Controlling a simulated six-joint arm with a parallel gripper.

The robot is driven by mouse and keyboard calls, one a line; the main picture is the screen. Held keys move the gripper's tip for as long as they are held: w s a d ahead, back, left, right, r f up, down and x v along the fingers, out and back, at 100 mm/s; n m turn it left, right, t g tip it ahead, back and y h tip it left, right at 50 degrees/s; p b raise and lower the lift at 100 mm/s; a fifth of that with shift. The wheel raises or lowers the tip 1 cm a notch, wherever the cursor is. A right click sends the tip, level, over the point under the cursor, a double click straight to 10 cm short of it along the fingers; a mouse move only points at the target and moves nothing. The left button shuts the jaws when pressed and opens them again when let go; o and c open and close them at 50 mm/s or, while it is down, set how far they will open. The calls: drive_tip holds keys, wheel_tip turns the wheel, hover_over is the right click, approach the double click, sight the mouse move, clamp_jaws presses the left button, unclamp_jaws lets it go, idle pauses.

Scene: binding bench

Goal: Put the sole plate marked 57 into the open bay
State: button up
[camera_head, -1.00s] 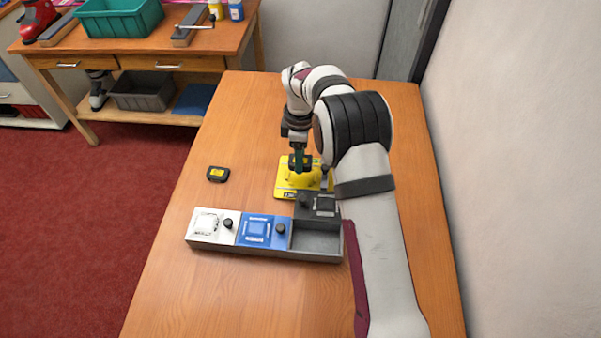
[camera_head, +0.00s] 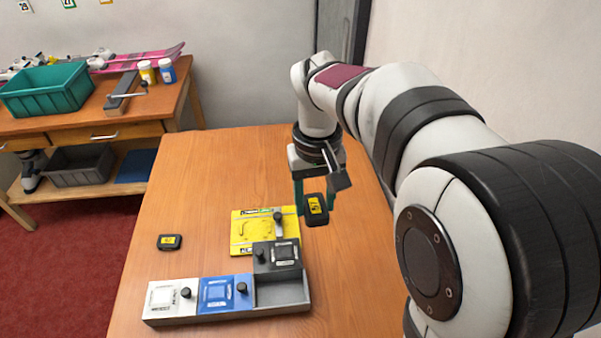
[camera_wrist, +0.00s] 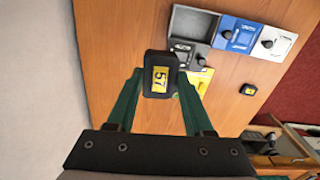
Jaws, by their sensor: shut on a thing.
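My gripper (camera_head: 315,208) is shut on a small black block, the sole plate (camera_head: 316,206), and holds it above the table, right of the yellow plate. In the wrist view, its yellow label reads 57 (camera_wrist: 160,80), and the green fingers pinch it from both sides. The tray (camera_head: 230,318) has an open bay (camera_head: 282,292) at its right end, which looks empty. The bay also shows in the wrist view (camera_wrist: 193,23). A dark grey cover with a knob (camera_head: 277,255) sits just behind the bay.
A white cover (camera_head: 165,297) and a blue cover (camera_head: 216,293) fill the other tray places. A yellow plate (camera_head: 245,236) lies behind the tray. Another black block with a yellow label (camera_head: 169,242) lies at left. Clear wood lies between. A wall stands at right.

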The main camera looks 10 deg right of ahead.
drive_tip(key=shift+m, duration=0.4)
drive_tip(key=shift+s+a+f, duration=0.9)
drive_tip(key=shift+a+f, duration=0.35)
drive_tip(key=shift+f, duration=2.25)
drive_tip(key=shift+s+a+f, duration=0.95)
drive_tip(key=shift+a+f, duration=0.3)
drive_tip(key=shift+f, duration=2.2)
drive_tip(key=shift+s+a+f, duration=0.9)
drive_tip(key=shift+a+f, duration=0.35)
drive_tip(key=shift+f, duration=2.25)
drive_tip(key=shift+f, duration=0.2)
drive_tip(key=shift+f, duration=0.45)
drive_tip(key=o, duration=1.2)
